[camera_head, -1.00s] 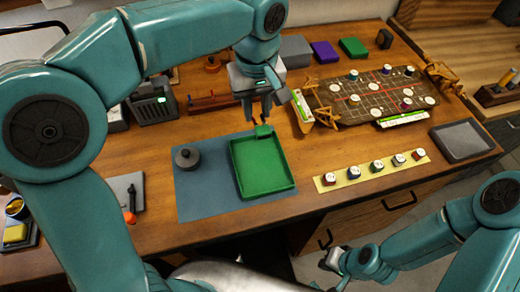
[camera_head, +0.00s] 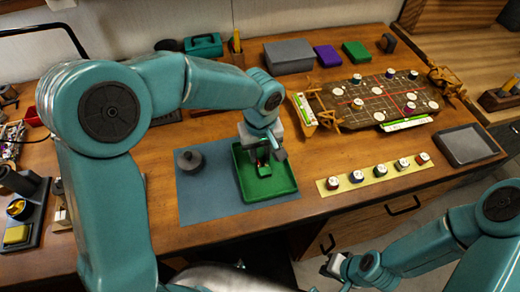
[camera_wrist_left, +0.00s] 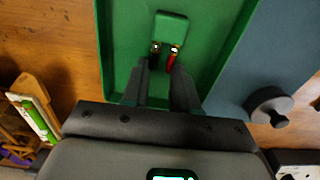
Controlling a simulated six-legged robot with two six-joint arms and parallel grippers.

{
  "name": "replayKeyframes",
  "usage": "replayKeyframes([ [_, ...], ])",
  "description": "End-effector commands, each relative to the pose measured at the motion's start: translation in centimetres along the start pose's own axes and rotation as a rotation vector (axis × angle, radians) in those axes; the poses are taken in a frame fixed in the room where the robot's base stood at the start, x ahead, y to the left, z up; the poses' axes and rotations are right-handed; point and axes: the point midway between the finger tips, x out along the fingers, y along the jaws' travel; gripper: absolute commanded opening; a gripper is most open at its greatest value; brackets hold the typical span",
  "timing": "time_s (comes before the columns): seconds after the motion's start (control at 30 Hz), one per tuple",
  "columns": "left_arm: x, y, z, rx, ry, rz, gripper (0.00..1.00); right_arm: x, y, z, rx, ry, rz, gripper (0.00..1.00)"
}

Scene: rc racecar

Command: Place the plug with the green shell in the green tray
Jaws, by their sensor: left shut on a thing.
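The green tray (camera_head: 284,187) lies on a blue-grey mat on the wooden table, and its rim and floor also show in the left wrist view (camera_wrist_left: 205,110). The plug with the green shell (camera_wrist_left: 171,28) has a red and a black wire at its near end. It also shows in the head view (camera_head: 263,170), over the tray. My left gripper (camera_wrist_left: 160,70) is shut on the plug at its wire end and points down inside the tray's outline. I cannot tell whether the plug touches the tray floor. My right gripper (camera_head: 335,262) is off the table's front edge; its jaws are too small to read.
A dark round weight (camera_head: 188,160) stands on the mat (camera_head: 205,205) left of the tray. A yellow strip (camera_head: 330,189) with several small round pieces lies to the right. Behind it is the racecar chassis (camera_head: 375,100), and a grey tray (camera_head: 465,144) sits at the far right.

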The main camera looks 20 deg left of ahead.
Motion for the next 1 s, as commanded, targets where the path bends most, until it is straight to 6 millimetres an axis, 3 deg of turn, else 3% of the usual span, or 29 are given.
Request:
replayKeyframes([
  [0.17, 0.4, 0.0, 0.0, 0.000, 0.000, 0.000, 0.00, 0.4, 0.1, 0.0, 0.000, 0.000, 0.000, 0.00],
  [0.2, 0.4, 0.0, 0.0, 0.000, 0.000, 0.000, 0.32, 0.4, 0.1, 0.0, 0.000, 0.000, 0.000, 0.00],
  [0.27, 0.2, 0.0, 0.0, 0.000, 0.000, 0.000, 0.51, 0.3, 0.1, 0.0, 0.000, 0.000, 0.000, 0.00],
  [0.3, 0.2, 0.0, 0.0, 0.000, 0.000, 0.000, 0.54, 0.3, 0.1, 0.0, 0.000, 0.000, 0.000, 0.00],
  [0.67, -0.5, 0.0, 0.0, 0.000, 0.002, 0.001, 0.54, -0.1, -0.1, 0.0, 0.000, 0.000, 0.000, 0.00],
  [1.0, -7.9, 0.1, -0.1, -0.001, 0.004, 0.005, 0.54, -0.1, -0.1, 0.0, 0.000, 0.000, 0.000, 0.00],
])
